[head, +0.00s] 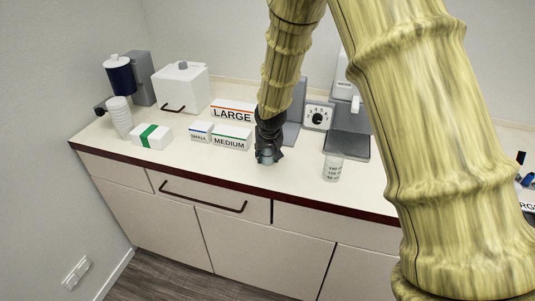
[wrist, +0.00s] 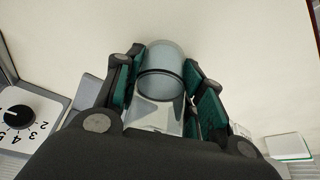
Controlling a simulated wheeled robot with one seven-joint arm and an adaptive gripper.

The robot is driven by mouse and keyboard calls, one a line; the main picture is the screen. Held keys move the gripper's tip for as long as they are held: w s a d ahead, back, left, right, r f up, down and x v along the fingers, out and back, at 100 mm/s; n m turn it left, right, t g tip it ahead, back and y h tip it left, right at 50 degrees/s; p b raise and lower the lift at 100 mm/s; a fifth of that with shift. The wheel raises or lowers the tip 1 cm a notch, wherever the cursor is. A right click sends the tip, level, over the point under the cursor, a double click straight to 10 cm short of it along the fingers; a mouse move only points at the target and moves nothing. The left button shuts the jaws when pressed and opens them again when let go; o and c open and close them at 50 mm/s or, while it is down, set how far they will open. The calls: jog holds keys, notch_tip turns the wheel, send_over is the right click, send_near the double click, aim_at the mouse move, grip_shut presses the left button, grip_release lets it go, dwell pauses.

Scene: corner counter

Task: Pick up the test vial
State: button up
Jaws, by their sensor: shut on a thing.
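The test vial (wrist: 160,75) is a clear, greyish see-through cylinder with a rounded end and a dark ring around it. It sits between the two finger pads of my gripper (wrist: 163,95) in the wrist view. My gripper is shut on it. In the head view my gripper (head: 268,155) points down just above the counter (head: 225,170), right of the MEDIUM box. The vial shows there only as a small pale patch at the fingertips. I cannot tell whether it touches the counter.
Boxes marked LARGE (head: 233,112), MEDIUM (head: 231,138) and SMALL (head: 200,132) stand left of my gripper. A graduated cup (head: 333,168) and a grey device with a dial (head: 318,117) are on the right. Stacked cups (head: 120,117) and a green-striped box (head: 151,136) stand further left.

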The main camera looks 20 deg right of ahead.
jog(key=shift+r, duration=0.2)
jog(key=shift+r+b, duration=0.7)
jog(key=shift+r, duration=0.9)
jog(key=s+a+b, duration=0.1)
jog(key=s, duration=0.6)
jog(key=s+a+r+b, duration=0.1)
jog(key=s+a+b, duration=0.1)
jog(key=s, duration=0.6)
jog(key=shift+s+a+r, duration=0.2)
jog(key=shift+a, duration=0.05)
jog(key=shift+s+b, duration=0.1)
jog(key=shift+b, duration=0.2)
